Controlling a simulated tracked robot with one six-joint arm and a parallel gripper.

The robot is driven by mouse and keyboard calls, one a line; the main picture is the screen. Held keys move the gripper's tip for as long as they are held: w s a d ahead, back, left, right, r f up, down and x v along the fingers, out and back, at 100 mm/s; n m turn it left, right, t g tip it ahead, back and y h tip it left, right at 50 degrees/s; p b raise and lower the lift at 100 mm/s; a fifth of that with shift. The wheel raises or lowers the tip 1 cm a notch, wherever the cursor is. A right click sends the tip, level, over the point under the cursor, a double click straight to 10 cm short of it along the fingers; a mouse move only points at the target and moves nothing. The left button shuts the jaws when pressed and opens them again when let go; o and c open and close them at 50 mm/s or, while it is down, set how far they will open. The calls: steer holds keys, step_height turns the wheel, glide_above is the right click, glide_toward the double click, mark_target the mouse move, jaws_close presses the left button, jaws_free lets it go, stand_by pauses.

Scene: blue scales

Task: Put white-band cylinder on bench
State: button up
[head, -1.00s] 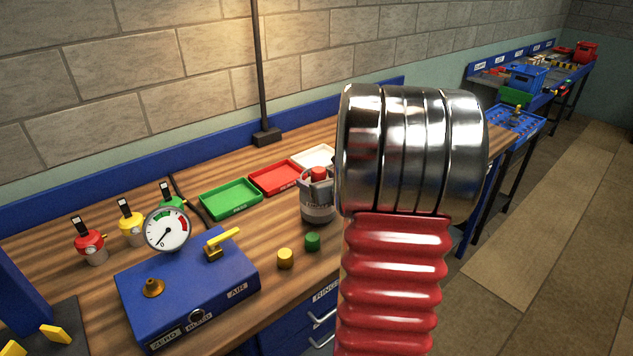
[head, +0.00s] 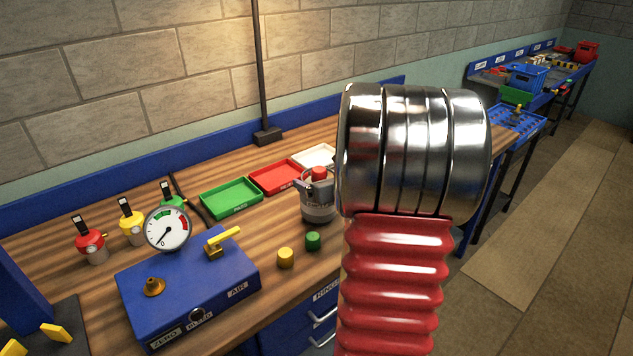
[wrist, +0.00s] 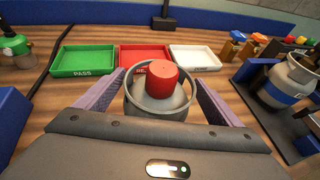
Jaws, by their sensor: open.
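A grey cylinder (wrist: 160,104) with a red cap stands upright between my gripper's two fingers in the wrist view. A raised ring collar surrounds its top. My gripper (wrist: 160,82) is open, with one finger on each side and visible space beside the collar. The gripper body hides the cylinder's lower part. In the head view the same cylinder (head: 319,209) stands on the wooden bench (head: 268,222), in front of the trays, with a pale band low on its body. My metal and red arm hides the area to its right.
Green (head: 230,198), red (head: 274,178) and white (head: 315,157) trays lie behind it. A blue gauge box (head: 185,290) is left.

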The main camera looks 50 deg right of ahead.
steer(key=v, duration=1.1)
steer(key=shift+s, duration=0.4)
steer(key=shift+a+r, duration=0.1)
steer(key=shift+a, duration=0.1)
steer(key=w+a+r+n+g+y, duration=0.15)
steer(key=a+n+y, duration=0.25)
steer(key=a+n, duration=0.7)
steer(key=w+a+n+g+y, duration=0.1)
steer(key=w+a+n+y, duration=0.4)
steer(key=a, duration=1)
steer(key=s+a+n+g+h, duration=0.2)
steer(key=s+a+n, duration=0.4)
steer(key=n, duration=0.6)
steer(key=s+a+n+g+h, duration=0.2)
steer(key=s+a+n, duration=0.4)
steer(key=s+n, duration=0.3)
steer(key=n, duration=0.3)
steer(key=shift+r, duration=0.2)
